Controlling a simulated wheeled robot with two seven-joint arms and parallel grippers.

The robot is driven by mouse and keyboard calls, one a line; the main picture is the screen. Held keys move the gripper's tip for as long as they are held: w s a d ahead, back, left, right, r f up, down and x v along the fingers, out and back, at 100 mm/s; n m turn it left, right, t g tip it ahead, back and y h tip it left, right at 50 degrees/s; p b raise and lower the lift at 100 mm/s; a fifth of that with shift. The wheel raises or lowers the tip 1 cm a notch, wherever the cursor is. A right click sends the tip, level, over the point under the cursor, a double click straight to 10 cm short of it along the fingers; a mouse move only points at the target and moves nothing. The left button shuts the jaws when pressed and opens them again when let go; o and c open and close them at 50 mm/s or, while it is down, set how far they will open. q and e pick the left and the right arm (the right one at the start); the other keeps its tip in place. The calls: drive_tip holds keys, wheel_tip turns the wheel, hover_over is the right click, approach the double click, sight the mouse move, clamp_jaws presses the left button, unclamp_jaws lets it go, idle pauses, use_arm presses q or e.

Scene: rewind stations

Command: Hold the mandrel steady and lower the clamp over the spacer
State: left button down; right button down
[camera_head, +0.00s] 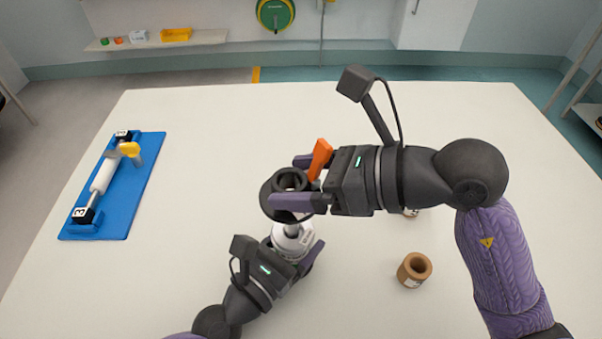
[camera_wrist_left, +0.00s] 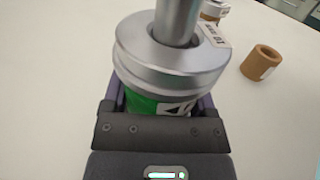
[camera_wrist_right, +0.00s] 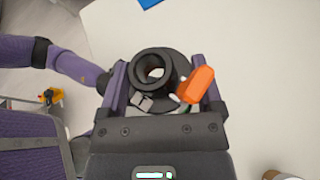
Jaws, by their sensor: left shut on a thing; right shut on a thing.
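The clamp (camera_head: 268,192) is a dark flanged ring with an orange lever (camera_head: 320,158). My right gripper (camera_head: 297,182) is shut on it and holds it above the mandrel; it also shows in the right wrist view (camera_wrist_right: 152,72). My left gripper (camera_head: 292,256) is shut on the mandrel's green, numbered lower part (camera_wrist_left: 142,101). A silver ring, seemingly the spacer (camera_wrist_left: 150,65), with a white label sits around the mandrel's upright shaft (camera_wrist_left: 178,18). A short piece of shaft shows below the clamp in the head view. Whether the shaft tip is inside the clamp's bore, I cannot tell.
A brown core (camera_head: 414,270) stands to the right on the white table (camera_head: 200,270). Another small object (camera_head: 411,212) is mostly hidden under my right arm. A blue stand (camera_head: 130,205) with a white roller and yellow handle lies at the left. The table's back is clear.

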drive_tip(key=shift+f, duration=3.75)
unclamp_jaws()
drive_tip(key=v, duration=1.2)
use_arm(q)
unclamp_jaws()
